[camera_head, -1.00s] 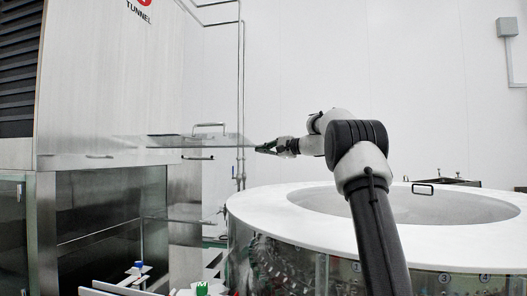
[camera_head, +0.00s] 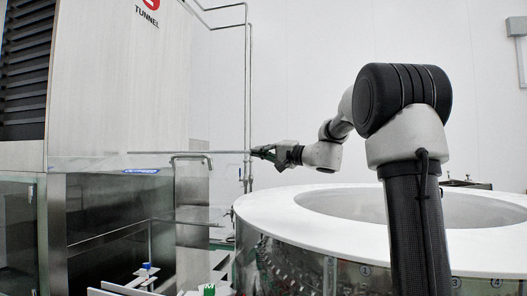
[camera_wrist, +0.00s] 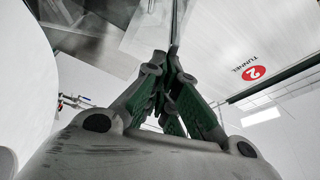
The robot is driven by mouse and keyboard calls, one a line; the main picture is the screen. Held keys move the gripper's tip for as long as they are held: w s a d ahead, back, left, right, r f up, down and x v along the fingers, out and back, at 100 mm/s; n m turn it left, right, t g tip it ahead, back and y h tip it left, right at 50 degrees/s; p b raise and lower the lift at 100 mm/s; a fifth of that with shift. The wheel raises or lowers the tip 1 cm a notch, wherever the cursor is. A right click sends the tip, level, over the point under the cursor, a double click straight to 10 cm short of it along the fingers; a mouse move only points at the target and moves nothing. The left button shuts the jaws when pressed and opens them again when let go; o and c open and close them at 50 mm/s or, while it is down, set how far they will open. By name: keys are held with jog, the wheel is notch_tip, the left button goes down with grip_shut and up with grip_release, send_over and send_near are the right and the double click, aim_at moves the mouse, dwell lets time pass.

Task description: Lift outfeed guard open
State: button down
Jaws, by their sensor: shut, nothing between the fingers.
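The outfeed guard (camera_head: 205,152) is a thin panel that sticks out nearly level from the front of the tunnel cabinet. In the head view I see it almost edge-on, as a thin line. In the wrist view, a clear panel with a thin dark edge (camera_wrist: 176,22) lies just beyond the fingertips. My gripper (camera_head: 256,152) is shut and empty, at the guard's right, outer end. Its green-padded fingers also show in the wrist view (camera_wrist: 171,62), with the tips close to the panel's edge. I cannot tell whether they touch it.
The tunnel cabinet (camera_head: 110,80) fills the left. A round white-topped washer table (camera_head: 285,218) stands on the right, below my arm. Pipes (camera_head: 248,70) run up the wall behind my gripper. Small trays (camera_head: 145,280) stand low in front. The space above the guard is clear.

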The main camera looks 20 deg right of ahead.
jog(key=shift+s+a+f, duration=0.3)
jog(key=shift+s+a, duration=0.15)
jog(key=shift+s, duration=0.2)
